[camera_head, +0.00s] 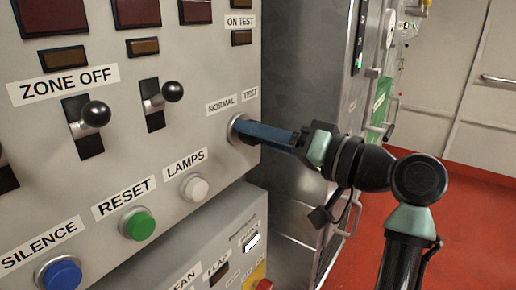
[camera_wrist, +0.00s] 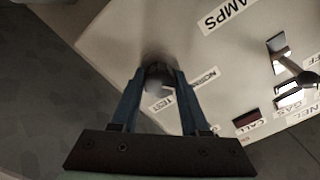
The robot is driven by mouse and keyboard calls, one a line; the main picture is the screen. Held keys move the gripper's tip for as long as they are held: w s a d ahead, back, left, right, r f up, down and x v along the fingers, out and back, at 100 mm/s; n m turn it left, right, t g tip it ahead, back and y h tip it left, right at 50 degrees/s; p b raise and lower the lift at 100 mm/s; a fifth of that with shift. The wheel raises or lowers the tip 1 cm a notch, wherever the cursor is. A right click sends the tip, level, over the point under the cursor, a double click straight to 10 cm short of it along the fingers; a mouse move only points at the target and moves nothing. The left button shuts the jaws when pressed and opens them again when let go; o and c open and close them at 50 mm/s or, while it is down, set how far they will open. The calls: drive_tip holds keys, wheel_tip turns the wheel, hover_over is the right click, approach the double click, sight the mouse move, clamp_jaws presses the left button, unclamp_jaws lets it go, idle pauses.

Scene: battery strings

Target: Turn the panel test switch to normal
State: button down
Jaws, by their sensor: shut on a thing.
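The panel test switch (camera_head: 238,130) is a round metal rotary switch at the right edge of the grey panel, under the labels NORMAL (camera_head: 221,104) and TEST (camera_head: 250,94). My gripper (camera_head: 250,130) reaches it from the right, with blue fingers shut on it. In the wrist view the switch (camera_wrist: 158,76) sits between the two fingertips, and the labels show upside down just beyond it. The fingers hide most of the knob, so which label it points to cannot be told.
Two black-balled toggle levers (camera_head: 95,114) (camera_head: 172,92) stick out left of the switch. Below are a white LAMPS button (camera_head: 194,187), a green RESET button (camera_head: 137,224) and a blue SILENCE button (camera_head: 59,273). A grey cabinet (camera_head: 300,70) stands close behind; red floor is open at right.

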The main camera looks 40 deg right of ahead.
drive_tip(key=shift+f+n+b, duration=0.1)
drive_tip(key=shift+n+b, duration=0.5)
drive_tip(key=shift+n, duration=0.3)
drive_tip(key=shift+c, duration=2.1)
unclamp_jaws()
drive_tip(key=shift+s, duration=0.1)
drive_tip(key=b+v, duration=0.1)
drive_tip(key=v, duration=1.1)
drive_tip(key=shift+s+d, duration=0.2)
drive_tip(key=shift+s, duration=0.15)
